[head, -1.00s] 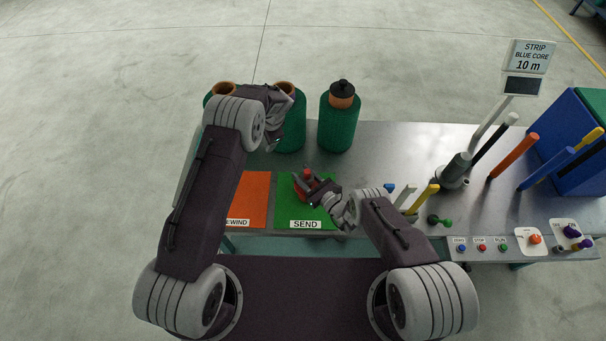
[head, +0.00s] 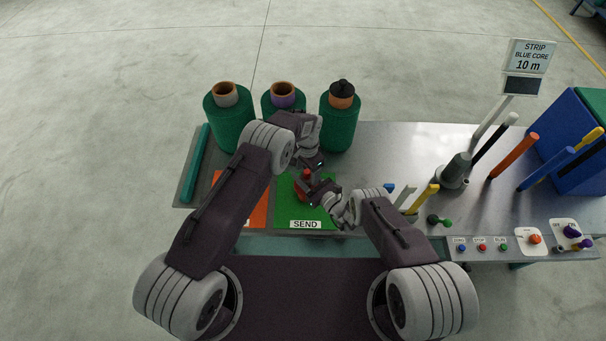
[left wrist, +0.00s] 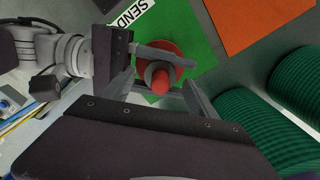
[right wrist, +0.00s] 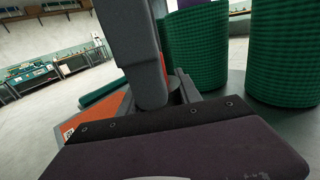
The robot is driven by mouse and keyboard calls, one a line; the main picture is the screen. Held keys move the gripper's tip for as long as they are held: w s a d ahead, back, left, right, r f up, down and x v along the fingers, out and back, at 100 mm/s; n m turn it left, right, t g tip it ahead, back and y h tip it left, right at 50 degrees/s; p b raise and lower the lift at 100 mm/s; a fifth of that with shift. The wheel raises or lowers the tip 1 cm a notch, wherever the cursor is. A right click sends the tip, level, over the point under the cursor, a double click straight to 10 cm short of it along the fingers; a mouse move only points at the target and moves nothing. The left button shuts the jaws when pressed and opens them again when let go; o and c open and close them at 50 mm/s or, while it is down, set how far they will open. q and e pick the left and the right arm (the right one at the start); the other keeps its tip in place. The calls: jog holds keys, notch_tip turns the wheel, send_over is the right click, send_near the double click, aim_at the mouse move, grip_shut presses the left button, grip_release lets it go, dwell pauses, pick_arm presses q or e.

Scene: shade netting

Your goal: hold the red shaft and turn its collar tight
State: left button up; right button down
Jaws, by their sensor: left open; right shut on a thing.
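The red shaft (head: 305,178) stands on the green SEND mat (head: 290,213). In the left wrist view its red tip (left wrist: 160,86) points toward the camera, with a dark grey ring (left wrist: 152,70), apparently the collar, around it above a wide red disc (left wrist: 178,52). My right gripper (head: 311,191) is shut on the shaft from the right, below the tip. My left gripper (head: 314,169) is open above the shaft, its fingers on either side of the tip; I cannot tell if they touch it. In the right wrist view my left gripper hides most of the shaft.
Several green spools (head: 228,125) stand behind the mats; one has a black cap (head: 342,87). An orange mat (head: 228,187) lies left of SEND, with a teal rod (head: 195,160) beyond. Upright rods, a grey cone (head: 455,170) and buttons (head: 482,248) occupy the right.

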pick_arm(q)
jog(key=shift+f, duration=1.75)
jog(key=shift+c, duration=0.4)
grip_shut()
jog(key=shift+m, duration=1.1)
jog(key=shift+o, duration=0.5)
grip_release()
